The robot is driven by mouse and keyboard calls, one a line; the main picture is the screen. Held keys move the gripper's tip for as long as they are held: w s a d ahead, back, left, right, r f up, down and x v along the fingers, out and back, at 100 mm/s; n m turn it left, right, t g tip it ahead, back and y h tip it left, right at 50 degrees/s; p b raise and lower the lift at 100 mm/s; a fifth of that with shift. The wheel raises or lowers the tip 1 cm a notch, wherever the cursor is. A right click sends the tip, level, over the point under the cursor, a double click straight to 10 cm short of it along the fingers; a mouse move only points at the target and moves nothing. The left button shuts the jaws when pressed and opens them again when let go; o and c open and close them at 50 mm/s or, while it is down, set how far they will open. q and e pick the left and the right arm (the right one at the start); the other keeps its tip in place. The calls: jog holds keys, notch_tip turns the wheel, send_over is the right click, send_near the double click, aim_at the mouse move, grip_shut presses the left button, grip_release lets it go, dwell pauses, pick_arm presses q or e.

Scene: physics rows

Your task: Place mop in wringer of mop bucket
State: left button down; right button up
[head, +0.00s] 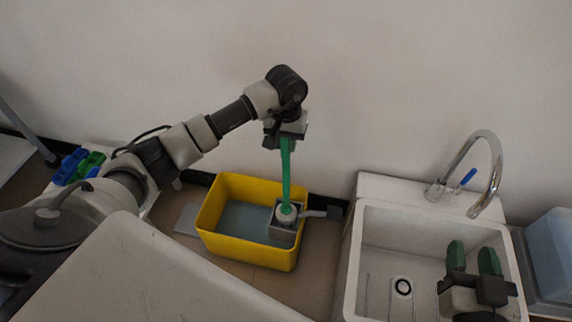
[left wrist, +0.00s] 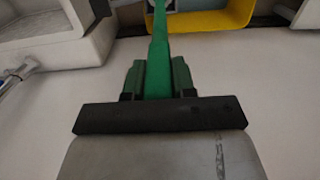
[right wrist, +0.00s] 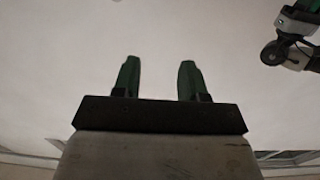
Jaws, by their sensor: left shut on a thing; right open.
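The mop's green handle (head: 286,172) stands nearly upright in the head view. Its lower end and pale head (head: 286,213) are at the grey wringer (head: 281,233) in the right end of the yellow mop bucket (head: 222,238). I cannot tell how deep the mop head sits in the wringer. My left gripper (head: 286,141) is shut on the top of the handle, above the bucket. In the left wrist view the handle (left wrist: 158,60) runs from between the fingers toward the bucket (left wrist: 212,20). My right gripper (head: 472,262) is open and empty over the sink; its separated fingers (right wrist: 158,82) show in the right wrist view.
A white sink (head: 378,240) with a curved metal faucet (head: 494,160) stands right of the bucket. A light blue container (head: 552,250) is at the far right. Blue and green items (head: 82,165) lie at the left. The wall is close behind the bucket.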

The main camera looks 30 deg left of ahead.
aim_at(286, 160)
pick_arm(q)
notch_tip(286, 160, down, 3)
jog(key=shift+r, duration=0.15)
notch_tip(286, 160, down, 3)
jog(key=shift+f+b, duration=0.1)
jog(key=shift+b, duration=0.6)
jog(key=shift+f, duration=0.35)
pick_arm(e)
jog(key=r+t, duration=0.1)
jog(key=r, duration=0.1)
jog(key=r+t+y, duration=0.1)
jog(key=r+t, duration=0.1)
jog(key=r+t+y, duration=0.1)
jog(key=t, duration=0.1)
jog(key=shift+s+a+r, duration=0.35)
jog(key=shift+a+r, duration=0.05)
pick_arm(q)
jog(key=shift+f, duration=0.15)
jog(key=c, duration=0.9)
grip_release()
pick_arm(e)
jog(key=shift+s+r, duration=0.1)
jog(key=shift+r, duration=0.1)
